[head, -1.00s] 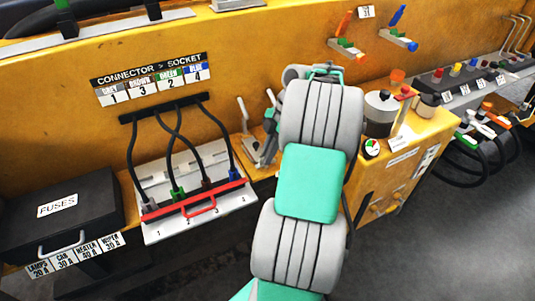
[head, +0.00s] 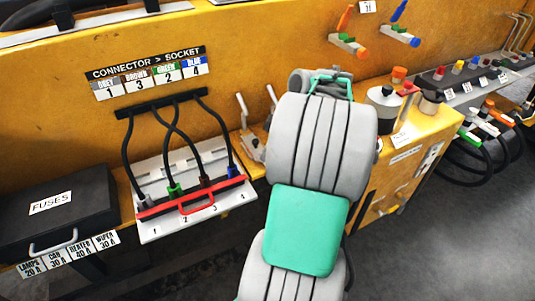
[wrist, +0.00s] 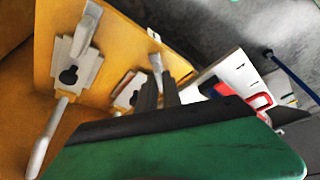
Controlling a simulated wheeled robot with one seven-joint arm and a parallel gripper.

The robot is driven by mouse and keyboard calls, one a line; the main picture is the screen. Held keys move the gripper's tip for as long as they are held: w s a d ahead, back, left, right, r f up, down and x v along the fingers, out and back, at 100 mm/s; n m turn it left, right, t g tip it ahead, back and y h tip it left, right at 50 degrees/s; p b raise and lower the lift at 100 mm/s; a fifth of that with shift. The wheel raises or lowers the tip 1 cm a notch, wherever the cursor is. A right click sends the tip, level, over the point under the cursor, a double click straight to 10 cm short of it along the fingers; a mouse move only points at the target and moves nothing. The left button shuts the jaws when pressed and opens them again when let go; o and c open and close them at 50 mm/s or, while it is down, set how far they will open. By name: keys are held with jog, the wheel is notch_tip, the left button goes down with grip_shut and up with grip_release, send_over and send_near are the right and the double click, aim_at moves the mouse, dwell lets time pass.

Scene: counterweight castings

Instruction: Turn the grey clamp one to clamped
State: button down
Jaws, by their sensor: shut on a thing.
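Two grey clamps stand side by side on the yellow ledge. In the wrist view one clamp (wrist: 78,62) is at the left, its pale lever (wrist: 48,140) running down to the lower left. The other clamp (wrist: 130,90) is nearer the middle, partly behind my gripper (wrist: 158,92). The dark fingers are shut at this second clamp, apparently on its lever; the grip itself is largely hidden. In the head view the left clamp's lever (head: 243,110) stands up, and my arm covers most of the other clamp and my gripper. No number shows on either clamp.
Left of the clamps is a white socket board (head: 190,222) with a red bar and cables. A black fuse box (head: 55,215) lies further left. Right of my arm, a yellow cabinet (head: 405,165) carries a pot and knobs. Open floor (head: 460,240) lies at the lower right.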

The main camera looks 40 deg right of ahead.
jog(key=m, duration=0.2)
jog(key=m+h+b, duration=0.1)
jog(key=m, duration=0.1)
jog(key=shift+a+f+m+t+h, duration=0.1)
jog(key=shift+a+m+t+h, duration=0.1)
jog(key=shift+m+t+h, duration=0.1)
jog(key=shift+a+m+h+b, duration=0.1)
jog(key=shift+m+h+b, duration=0.8)
jog(key=shift+m, duration=1.3)
jog(key=c, duration=1.5)
grip_release()
jog(key=v, duration=0.8)
jog(key=shift+p, duration=0.4)
